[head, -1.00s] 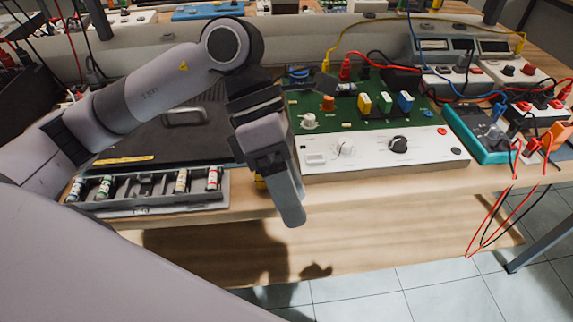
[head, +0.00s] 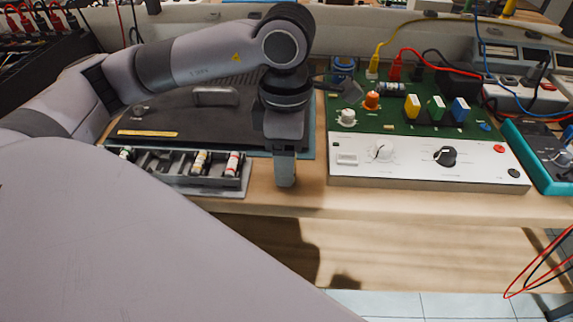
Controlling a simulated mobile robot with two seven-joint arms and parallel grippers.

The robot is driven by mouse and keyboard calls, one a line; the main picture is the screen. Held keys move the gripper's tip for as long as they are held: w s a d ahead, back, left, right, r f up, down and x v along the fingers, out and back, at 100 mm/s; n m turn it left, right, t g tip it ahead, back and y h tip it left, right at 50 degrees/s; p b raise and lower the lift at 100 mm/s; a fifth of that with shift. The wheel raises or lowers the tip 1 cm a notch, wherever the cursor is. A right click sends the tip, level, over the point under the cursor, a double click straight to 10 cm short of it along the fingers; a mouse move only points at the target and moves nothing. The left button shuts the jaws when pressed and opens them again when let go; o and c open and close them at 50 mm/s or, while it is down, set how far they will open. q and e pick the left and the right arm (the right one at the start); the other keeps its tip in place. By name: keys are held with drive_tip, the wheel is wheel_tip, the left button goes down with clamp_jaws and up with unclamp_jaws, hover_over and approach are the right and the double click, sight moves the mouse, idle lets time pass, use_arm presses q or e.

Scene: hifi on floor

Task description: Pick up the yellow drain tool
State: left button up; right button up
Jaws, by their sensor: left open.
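My left gripper (head: 285,178) points down over the front strip of the wooden bench, between the battery tray and the green circuit board unit. It is seen edge-on, so the gap between its fingers does not show; it is open. I cannot make out a yellow drain tool for sure. A small yellow piece showed beside the gripper a moment ago, and that spot is now hidden behind the gripper. My right gripper is not in view.
A grey tray (head: 222,183) with several batteries lies left of the gripper, before a black case (head: 165,110). The green circuit board unit (head: 430,165) with knobs stands to the right. Red and black leads (head: 535,265) hang off the bench at right. The bench's front strip (head: 420,207) is clear.

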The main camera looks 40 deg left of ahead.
use_arm(q)
drive_tip(key=shift+f, duration=0.55)
drive_tip(key=c, duration=1)
drive_tip(key=shift+r, duration=0.15)
